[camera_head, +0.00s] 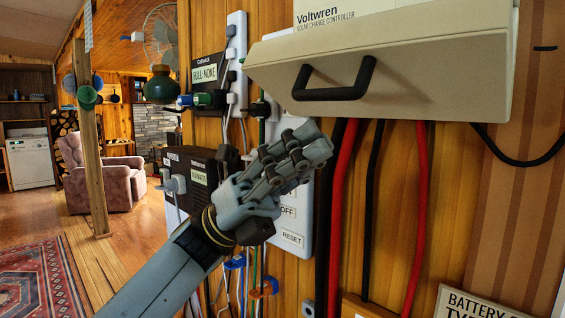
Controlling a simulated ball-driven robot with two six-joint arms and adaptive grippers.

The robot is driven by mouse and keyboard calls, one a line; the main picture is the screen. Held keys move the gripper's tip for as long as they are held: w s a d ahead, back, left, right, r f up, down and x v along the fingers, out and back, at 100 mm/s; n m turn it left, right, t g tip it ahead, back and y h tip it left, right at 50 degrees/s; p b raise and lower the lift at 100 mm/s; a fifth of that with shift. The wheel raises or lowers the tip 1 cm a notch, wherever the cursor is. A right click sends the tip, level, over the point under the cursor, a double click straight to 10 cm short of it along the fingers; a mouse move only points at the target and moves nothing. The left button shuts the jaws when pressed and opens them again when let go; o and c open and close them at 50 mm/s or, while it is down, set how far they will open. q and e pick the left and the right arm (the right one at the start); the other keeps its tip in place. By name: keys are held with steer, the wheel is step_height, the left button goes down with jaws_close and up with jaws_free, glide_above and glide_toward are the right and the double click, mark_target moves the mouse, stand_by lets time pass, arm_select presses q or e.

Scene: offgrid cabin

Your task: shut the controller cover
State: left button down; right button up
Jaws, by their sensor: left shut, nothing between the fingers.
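The cream controller cover (440,75) is at the upper right of the head view. It is swung out from the wall, tilted, with a black bar handle (336,88) on its face. Above it shows part of the controller (350,12), labelled Voltwren solar charge controller. My left gripper (318,145) is shut and empty, below and a little left of the handle, and looks apart from it. It hides part of the white panel with OFF and RESET labels (292,238). My right gripper is not in view.
Black and red cables (343,200) hang below the cover along the wood wall. Left of my gripper are a black box (190,175), a power strip (237,60) and plugs with wires. A battery sign (478,303) is at lower right. Open floor and an armchair (100,175) lie left.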

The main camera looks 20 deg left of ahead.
arm_select(q)
steer(key=shift+w+d+r+p, duration=0.1)
steer(key=shift+w+r+p, duration=0.1)
steer(key=shift+r, duration=0.3)
steer(key=shift+w+r+p, duration=0.15)
steer(key=shift+w+r, duration=0.05)
steer(key=shift+r, duration=0.25)
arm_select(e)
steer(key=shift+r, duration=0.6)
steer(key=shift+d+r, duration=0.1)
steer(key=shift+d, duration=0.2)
